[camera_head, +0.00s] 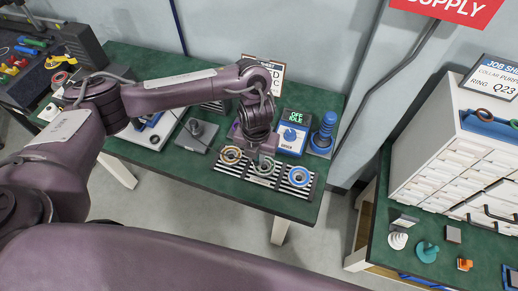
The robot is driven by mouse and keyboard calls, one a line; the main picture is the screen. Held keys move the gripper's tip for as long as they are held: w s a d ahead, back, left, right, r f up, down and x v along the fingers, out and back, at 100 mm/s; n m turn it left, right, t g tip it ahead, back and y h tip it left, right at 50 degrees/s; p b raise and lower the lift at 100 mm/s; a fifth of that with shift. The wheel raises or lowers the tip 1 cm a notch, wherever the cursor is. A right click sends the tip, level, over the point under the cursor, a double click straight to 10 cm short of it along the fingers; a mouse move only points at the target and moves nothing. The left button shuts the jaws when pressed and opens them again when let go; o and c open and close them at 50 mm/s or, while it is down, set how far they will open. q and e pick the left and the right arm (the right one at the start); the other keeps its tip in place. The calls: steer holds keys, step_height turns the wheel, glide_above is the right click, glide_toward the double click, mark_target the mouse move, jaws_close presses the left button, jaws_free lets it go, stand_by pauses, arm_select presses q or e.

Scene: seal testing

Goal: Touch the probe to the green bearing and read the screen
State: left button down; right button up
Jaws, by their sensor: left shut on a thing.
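My left gripper (257,150) points down over the middle of a row of three rings on a dark striped board. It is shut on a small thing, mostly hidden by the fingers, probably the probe. The middle ring (262,168) looks pale grey-green and is partly covered; I cannot tell whether the held thing touches it. The screen (296,117) on the blue and white tester (291,138) reads "OFF" and "IDLE" in green. My right gripper is not in view.
The green bench (200,171) has a blue post on a stand (325,132) right of the tester. A grey box with a knob (196,134) stands left of the gripper. A white drawer cabinet (440,150) stands on another green bench at right, with small parts before it.

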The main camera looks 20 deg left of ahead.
arm_select(q)
steer(key=shift+w+d+r+m, duration=0.1)
steer(key=shift+w+r+m, duration=0.05)
steer(key=shift+m, duration=0.45)
steer(key=shift+w+d+r+m, duration=0.1)
steer(key=shift+w+m, duration=0.05)
steer(key=shift+m, duration=0.45)
steer(key=shift+f+m, duration=0.15)
steer(key=shift+m, duration=0.15)
step_height(320, 180, down, 4)
steer(key=b, duration=0.4)
steer(key=shift+f, duration=0.1)
steer(key=shift+f+b, duration=0.7)
steer(key=shift+f, duration=0.05)
stand_by(1.7)
steer(key=c, duration=1.3)
jaws_free()
steer(key=shift+o, duration=0.2)
